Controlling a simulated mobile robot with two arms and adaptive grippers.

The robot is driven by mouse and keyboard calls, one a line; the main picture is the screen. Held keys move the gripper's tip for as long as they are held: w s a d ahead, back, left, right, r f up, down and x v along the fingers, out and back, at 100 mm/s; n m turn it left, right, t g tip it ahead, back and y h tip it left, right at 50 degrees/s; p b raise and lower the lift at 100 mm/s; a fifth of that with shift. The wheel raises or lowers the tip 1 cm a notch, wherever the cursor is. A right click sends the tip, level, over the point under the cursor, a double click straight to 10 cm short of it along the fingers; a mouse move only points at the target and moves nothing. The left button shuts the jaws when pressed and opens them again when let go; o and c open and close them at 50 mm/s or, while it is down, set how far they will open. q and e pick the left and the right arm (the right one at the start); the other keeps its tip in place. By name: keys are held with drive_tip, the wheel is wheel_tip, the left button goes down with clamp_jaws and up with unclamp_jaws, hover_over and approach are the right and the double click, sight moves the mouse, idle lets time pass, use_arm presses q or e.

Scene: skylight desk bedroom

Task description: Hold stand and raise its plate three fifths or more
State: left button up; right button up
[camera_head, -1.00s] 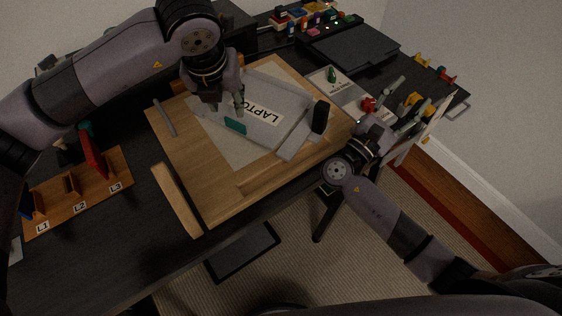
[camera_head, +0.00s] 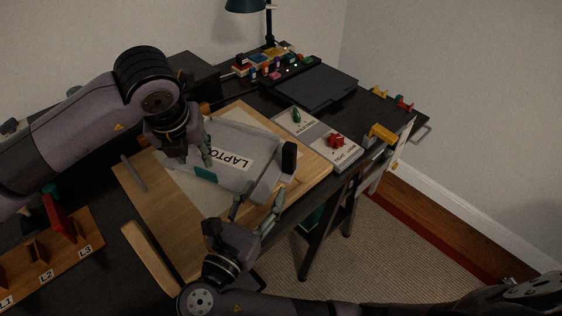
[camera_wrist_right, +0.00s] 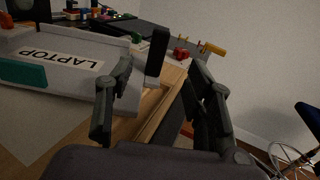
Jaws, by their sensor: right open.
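The stand is a grey, tray-like piece with a plate labelled LAPTOP (camera_head: 233,158), lying low on a wooden board (camera_head: 150,205). It has a teal pad (camera_head: 205,174) at its front left and an upright black block (camera_head: 289,157) at its right. In the right wrist view the plate (camera_wrist_right: 100,48) lies to the left, with the black block (camera_wrist_right: 157,52) near the middle. My left gripper (camera_head: 191,158) is down at the stand's left side; whether its fingers grip it is unclear. My right gripper (camera_head: 257,204) is open and empty, in front of the stand's right end.
A white panel with a green knob (camera_head: 297,116) and a red knob (camera_head: 337,140) is right of the board. A wooden rack (camera_head: 52,262) labelled L1 to L3 is at left. A dark flat pad (camera_head: 315,88) and small coloured items are at the back. Floor is open at right.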

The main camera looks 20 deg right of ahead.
sight(287, 156)
drive_tip(key=x, duration=1.4)
drive_tip(key=shift+w+d, duration=0.1)
drive_tip(key=shift+d, duration=0.1)
clamp_jaws()
idle(0.4)
